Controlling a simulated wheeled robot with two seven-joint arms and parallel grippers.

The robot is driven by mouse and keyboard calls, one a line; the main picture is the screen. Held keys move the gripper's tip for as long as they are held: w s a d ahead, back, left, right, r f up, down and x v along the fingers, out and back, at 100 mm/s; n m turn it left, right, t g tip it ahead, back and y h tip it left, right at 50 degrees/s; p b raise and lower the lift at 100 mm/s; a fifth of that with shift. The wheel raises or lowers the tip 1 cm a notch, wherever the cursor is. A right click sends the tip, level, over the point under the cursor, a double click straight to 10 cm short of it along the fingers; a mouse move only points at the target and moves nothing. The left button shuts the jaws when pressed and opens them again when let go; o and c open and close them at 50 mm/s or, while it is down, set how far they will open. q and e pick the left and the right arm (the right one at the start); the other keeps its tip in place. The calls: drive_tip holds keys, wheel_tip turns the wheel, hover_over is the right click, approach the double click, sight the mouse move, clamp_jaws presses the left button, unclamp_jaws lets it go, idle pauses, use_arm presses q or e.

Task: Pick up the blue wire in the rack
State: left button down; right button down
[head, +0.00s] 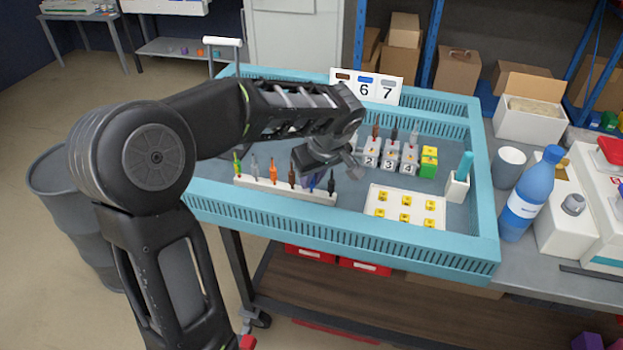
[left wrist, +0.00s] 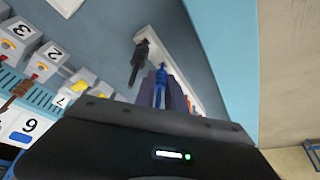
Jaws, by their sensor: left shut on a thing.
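The white rack (head: 262,187) stands along the near-left side of the blue-walled tray and holds several wires, among them green, grey, orange, brown and black. My left gripper (head: 314,182) is low over the rack's right part and largely hides the blue wire in the head view. In the left wrist view the blue wire (left wrist: 160,86) stands between the fingers of my left gripper (left wrist: 161,95), which is shut on it. The black wire (left wrist: 139,62) is close beside it, outside the fingers. My right gripper is in neither view.
Numbered grey socket boxes (head: 390,160) with wires stand behind the gripper, beside a yellow-green box (head: 428,162). A white plate (head: 372,204) with several yellow pieces lies to the right. The blue tray wall (head: 340,227) runs close in front. A blue bottle (head: 528,195) stands outside.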

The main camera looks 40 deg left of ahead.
use_arm(q)
wheel_tip(320, 180, up, 10)
drive_tip(key=shift+f, duration=0.1)
idle(0.8)
